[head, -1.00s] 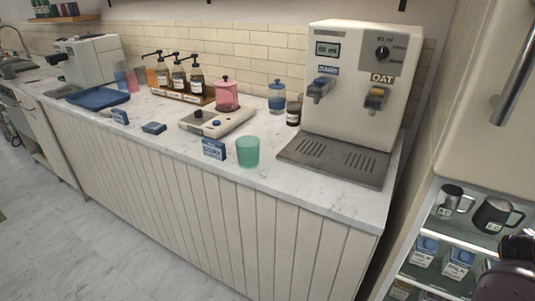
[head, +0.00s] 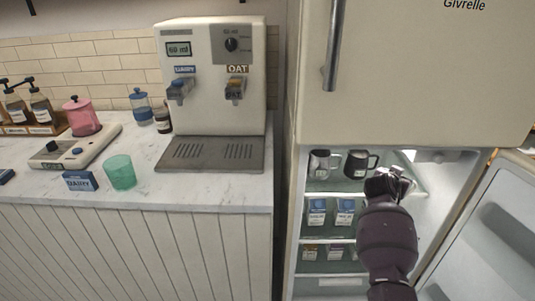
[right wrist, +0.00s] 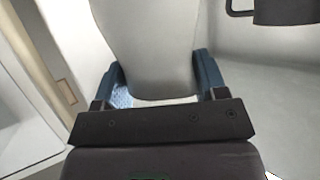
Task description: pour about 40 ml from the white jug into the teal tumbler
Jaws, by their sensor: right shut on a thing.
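The teal tumbler (head: 121,172) stands upright on the marble counter near its front edge, left of the dispenser. My right gripper (head: 388,183) reaches into the open fridge at its upper shelf. In the right wrist view, its blue fingers (right wrist: 159,88) are shut on a smooth pale body, which looks like the white jug (right wrist: 150,45). In the head view my gripper and arm hide most of that jug, and its contents cannot be seen. My left gripper is not in view.
A steel jug (head: 320,164) and a black jug (head: 357,164) stand on the fridge's upper shelf, left of my gripper. Cartons (head: 317,212) fill lower shelves. The fridge door (head: 490,230) stands open at right. The dispenser (head: 212,85) and a small blue sign (head: 80,181) flank the tumbler.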

